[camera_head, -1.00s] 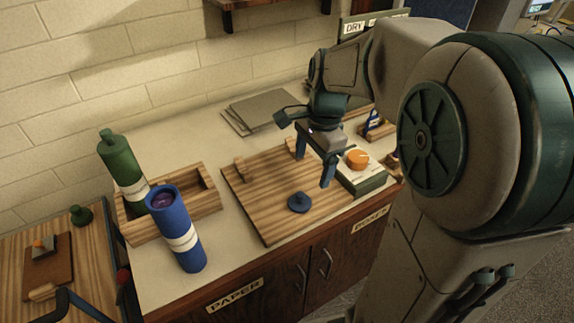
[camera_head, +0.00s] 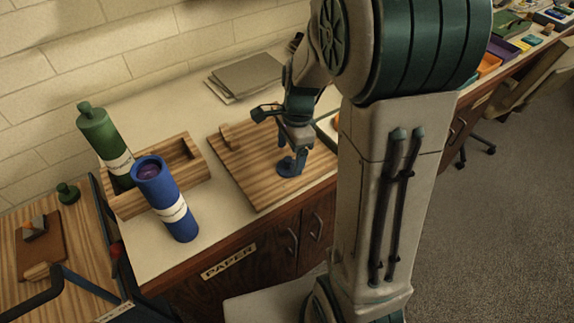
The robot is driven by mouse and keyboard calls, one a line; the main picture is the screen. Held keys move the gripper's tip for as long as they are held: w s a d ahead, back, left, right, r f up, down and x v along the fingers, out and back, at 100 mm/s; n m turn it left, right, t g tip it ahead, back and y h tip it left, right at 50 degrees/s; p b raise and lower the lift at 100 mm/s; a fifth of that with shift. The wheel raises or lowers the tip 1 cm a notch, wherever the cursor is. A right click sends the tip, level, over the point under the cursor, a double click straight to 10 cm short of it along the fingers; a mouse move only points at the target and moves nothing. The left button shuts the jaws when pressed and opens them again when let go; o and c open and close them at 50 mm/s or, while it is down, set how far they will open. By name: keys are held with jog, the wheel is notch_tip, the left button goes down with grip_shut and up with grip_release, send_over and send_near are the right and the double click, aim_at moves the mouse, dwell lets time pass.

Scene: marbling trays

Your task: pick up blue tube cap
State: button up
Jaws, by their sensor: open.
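The blue tube cap (camera_head: 288,168) lies on the wooden board (camera_head: 243,181) on the counter, a flat disc with a small knob. My gripper (camera_head: 291,160) points down right over the cap, with its fingers around or just beside the knob; I cannot tell whether they touch it. The jaws are open. The open blue tube (camera_head: 164,195) with a white label leans at the counter's front left, its dark purple inside showing at the top.
A green tube (camera_head: 100,135) with its cap on leans in the wooden rack (camera_head: 192,178) behind the blue tube. Grey sheets (camera_head: 243,74) lie at the back. My arm hides the counter's right part.

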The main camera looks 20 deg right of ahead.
aim_at(288, 159)
jog(key=f, duration=0.3)
jog(key=shift+a+f, duration=0.1)
jog(key=shift+a, duration=0.15)
jog(key=shift+c, duration=0.2)
jog(key=c, duration=1)
jog(key=shift+w, duration=0.1)
